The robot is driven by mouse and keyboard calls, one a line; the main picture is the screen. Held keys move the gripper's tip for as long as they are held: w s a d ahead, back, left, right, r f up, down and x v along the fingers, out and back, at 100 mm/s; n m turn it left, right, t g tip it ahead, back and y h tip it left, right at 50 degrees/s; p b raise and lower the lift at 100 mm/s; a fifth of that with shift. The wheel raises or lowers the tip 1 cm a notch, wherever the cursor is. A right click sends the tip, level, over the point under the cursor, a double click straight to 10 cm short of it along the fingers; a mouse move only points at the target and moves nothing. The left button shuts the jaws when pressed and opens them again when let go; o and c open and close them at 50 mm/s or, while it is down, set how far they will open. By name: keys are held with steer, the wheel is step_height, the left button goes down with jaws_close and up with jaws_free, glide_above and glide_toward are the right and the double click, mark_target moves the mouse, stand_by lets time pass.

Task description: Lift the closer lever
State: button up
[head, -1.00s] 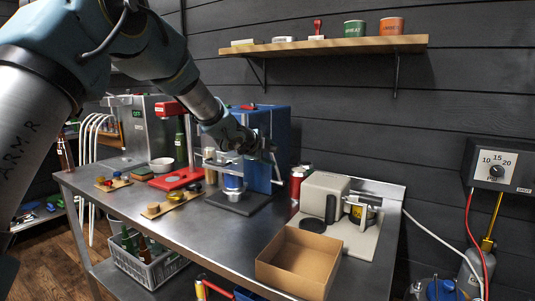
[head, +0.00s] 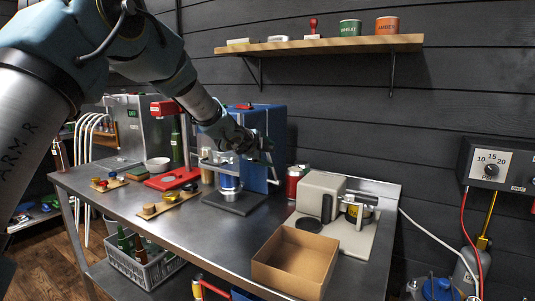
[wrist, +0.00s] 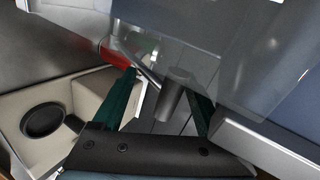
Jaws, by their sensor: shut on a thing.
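The closer (head: 261,124) is a blue upright machine on the steel bench, with a dark base plate (head: 236,202) at its front. My gripper (head: 262,149) is at the closer's front right side, above the can's height. In the wrist view my gripper (wrist: 164,88) has its two dark green fingers on either side of the lever's grey cylindrical grip (wrist: 175,92). It is shut on that grip. A thin rod runs from the grip toward the closer. My gripper hides the lever in the head view.
An open cardboard box (head: 295,262) sits at the bench's front. A beige machine (head: 321,197) and a red can (head: 295,181) stand right of the closer. A red stand (head: 175,179) is to the left. A wall shelf (head: 320,46) hangs above.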

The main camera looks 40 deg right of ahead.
steer(key=shift+r, duration=0.25)
steer(key=b+v, duration=0.1)
steer(key=v, duration=0.9)
steer(key=shift+a+b, duration=0.3)
steer(key=shift+a, duration=0.1)
